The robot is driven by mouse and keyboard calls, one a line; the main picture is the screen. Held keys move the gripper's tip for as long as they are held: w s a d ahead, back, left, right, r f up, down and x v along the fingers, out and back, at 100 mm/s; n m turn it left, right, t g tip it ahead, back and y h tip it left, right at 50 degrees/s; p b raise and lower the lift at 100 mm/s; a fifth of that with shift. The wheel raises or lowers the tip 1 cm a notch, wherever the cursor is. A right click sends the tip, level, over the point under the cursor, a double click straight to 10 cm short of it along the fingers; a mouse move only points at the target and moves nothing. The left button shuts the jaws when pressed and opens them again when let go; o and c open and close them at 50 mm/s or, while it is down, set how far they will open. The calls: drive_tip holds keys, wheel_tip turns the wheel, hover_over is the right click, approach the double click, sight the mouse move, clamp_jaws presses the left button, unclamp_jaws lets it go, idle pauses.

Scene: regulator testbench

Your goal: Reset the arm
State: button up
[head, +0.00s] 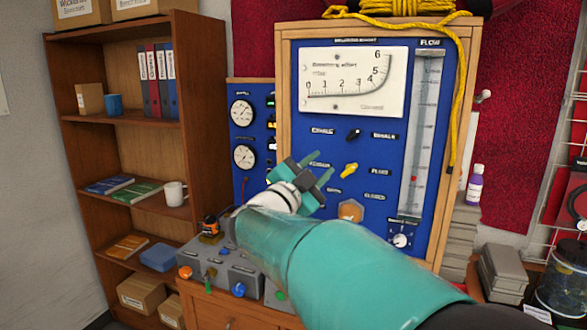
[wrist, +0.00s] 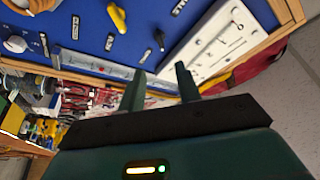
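My gripper (head: 309,178) is raised in front of the blue regulator panel (head: 383,218), at the end of my teal arm. In the wrist view its two dark green fingers (wrist: 161,88) stand apart with nothing between them. A yellow knob (head: 349,170) and a black knob (head: 354,135) on the panel are just right of my gripper in the head view. The yellow knob also shows at the top of the wrist view (wrist: 117,18). My forearm hides part of the bench and the lower panel.
A grey control box (head: 228,265) with coloured knobs stands on the bench below my gripper. A wooden shelf (head: 125,262) with books and a white mug (head: 175,193) is on the left. Yellow rope (head: 462,90) hangs down the panel's right side.

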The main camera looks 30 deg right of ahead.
drive_tip(key=a+f+n+t+y, duration=0.3)
drive_tip(key=a+n+t+y, duration=0.1)
drive_tip(key=a+n+y, duration=0.5)
drive_tip(key=a+f+n+t+y, duration=0.3)
drive_tip(key=a+n+t+y, duration=0.2)
drive_tip(key=a+n+y, duration=0.4)
drive_tip(key=s+a+f+n+g, duration=0.2)
drive_tip(key=s+f+g, duration=0.3)
drive_tip(key=s+f, duration=0.4)
drive_tip(key=s+a+f+n+g+y, duration=0.1)
drive_tip(key=s+a+f+n+g, duration=0.2)
drive_tip(key=s+f+g, duration=0.3)
drive_tip(key=s+f, duration=0.2)
drive_tip(key=s, duration=0.3)
drive_tip(key=shift+s+a+f+y, duration=0.2)
drive_tip(key=shift+f+y, duration=0.1)
drive_tip(key=shift+f, duration=0.1)
drive_tip(key=shift+d, duration=0.15)
